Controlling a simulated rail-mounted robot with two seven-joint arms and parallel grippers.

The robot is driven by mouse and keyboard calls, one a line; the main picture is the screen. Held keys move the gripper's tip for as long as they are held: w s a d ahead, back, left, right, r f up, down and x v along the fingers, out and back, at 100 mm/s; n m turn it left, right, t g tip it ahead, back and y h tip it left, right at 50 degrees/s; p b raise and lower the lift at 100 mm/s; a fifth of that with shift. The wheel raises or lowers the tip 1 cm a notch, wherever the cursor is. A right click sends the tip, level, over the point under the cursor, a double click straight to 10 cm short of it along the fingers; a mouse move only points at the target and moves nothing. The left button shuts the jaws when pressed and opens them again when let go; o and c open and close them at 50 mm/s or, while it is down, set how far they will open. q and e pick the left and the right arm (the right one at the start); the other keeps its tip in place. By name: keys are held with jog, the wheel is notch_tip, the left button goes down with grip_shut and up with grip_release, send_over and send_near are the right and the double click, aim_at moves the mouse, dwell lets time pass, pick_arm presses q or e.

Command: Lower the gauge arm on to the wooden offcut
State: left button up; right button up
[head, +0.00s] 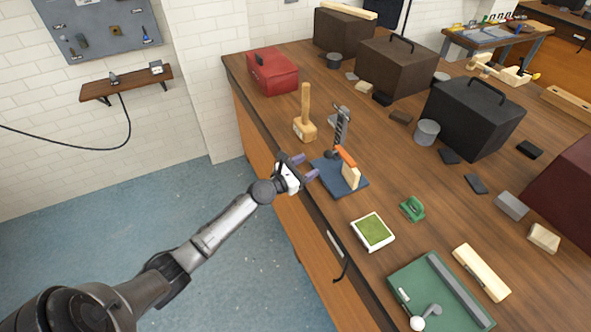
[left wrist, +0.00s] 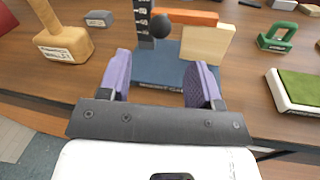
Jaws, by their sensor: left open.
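The gauge stands near the bench's front edge. It has a dark blue base (head: 330,180), an upright scaled column (head: 342,125), and an orange arm (head: 346,156) with a dark round knob (left wrist: 161,26). The pale wooden offcut (head: 351,178) stands upright on the base beneath the arm's end; it also shows in the left wrist view (left wrist: 207,45). I cannot tell whether arm and offcut touch. My left gripper (head: 305,167) is open and empty at the base's near side, its purple fingers pointing toward the knob and column. My right gripper is not in view.
A wooden mallet (head: 305,128) stands left of the gauge. A green-topped white box (head: 372,231) and a small green tool (head: 412,208) lie to its right. A red toolbox (head: 273,72) and dark cases stand farther back.

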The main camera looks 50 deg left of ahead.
pick_arm(q)
jog(key=shift+s+a, duration=0.15)
jog(key=shift+s, duration=1.95)
